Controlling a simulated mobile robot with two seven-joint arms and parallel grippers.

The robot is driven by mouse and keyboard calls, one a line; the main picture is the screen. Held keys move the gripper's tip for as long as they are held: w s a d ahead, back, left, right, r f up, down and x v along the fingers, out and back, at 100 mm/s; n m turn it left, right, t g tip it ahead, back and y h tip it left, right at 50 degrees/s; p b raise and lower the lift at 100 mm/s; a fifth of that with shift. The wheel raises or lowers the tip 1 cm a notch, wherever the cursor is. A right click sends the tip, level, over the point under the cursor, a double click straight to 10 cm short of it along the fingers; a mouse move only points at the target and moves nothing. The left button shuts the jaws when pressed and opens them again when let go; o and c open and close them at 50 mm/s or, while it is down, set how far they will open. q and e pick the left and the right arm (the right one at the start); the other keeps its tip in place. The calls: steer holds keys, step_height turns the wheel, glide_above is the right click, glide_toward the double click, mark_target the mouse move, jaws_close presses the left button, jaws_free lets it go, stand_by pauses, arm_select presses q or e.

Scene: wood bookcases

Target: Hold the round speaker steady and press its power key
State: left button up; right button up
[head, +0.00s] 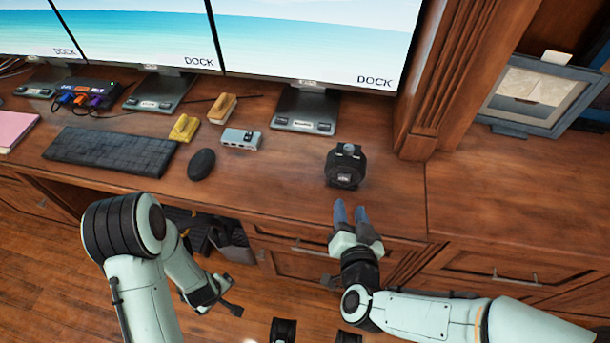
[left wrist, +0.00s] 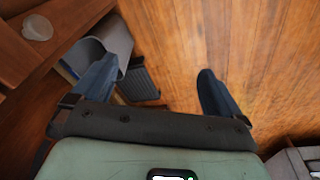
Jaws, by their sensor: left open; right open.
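The round speaker (head: 345,168) looks like a small, dark, rounded device on the wooden desk, right of the middle monitor stand. Its power key is too small to make out. My right gripper (head: 351,207) is at the desk's front edge, just in front of the speaker. Its two blue-grey fingers point toward the speaker, slightly apart, with nothing between them and a gap to the speaker. My left gripper (left wrist: 158,78) is open and empty in the left wrist view, over the wooden floor. In the head view my left arm hangs low in front of the desk.
Monitors stand behind. A wooden pillar (head: 440,80) rises right of it. A grey bin (left wrist: 105,42) stands under the desk.

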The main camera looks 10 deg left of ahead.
arm_select(q)
steer(key=a+r+n+t+y, duration=0.1)
steer(key=a+r+n+t, duration=0.2)
steer(key=a+r+n, duration=1.05)
steer(key=w+a+r+m+t+y, duration=0.2)
steer(key=w+r+m+t, duration=0.45)
steer(key=w+r, duration=0.7)
steer(key=w+d+r+m+t+h, duration=0.35)
steer(key=w+d+m, duration=0.25)
steer(key=d+m, duration=0.3)
steer(key=w+d+r+m+t+h, duration=0.2)
steer(key=w+d+r+m+h, duration=0.1)
steer(key=w+d+r+m, duration=0.4)
steer(key=m+g+h, duration=0.4)
steer(key=m+h, duration=0.7)
steer(key=m, duration=0.1)
glide_toward(345, 152)
steer(key=v, duration=0.2)
steer(key=x, duration=1.3)
steer(key=shift+w, duration=0.15)
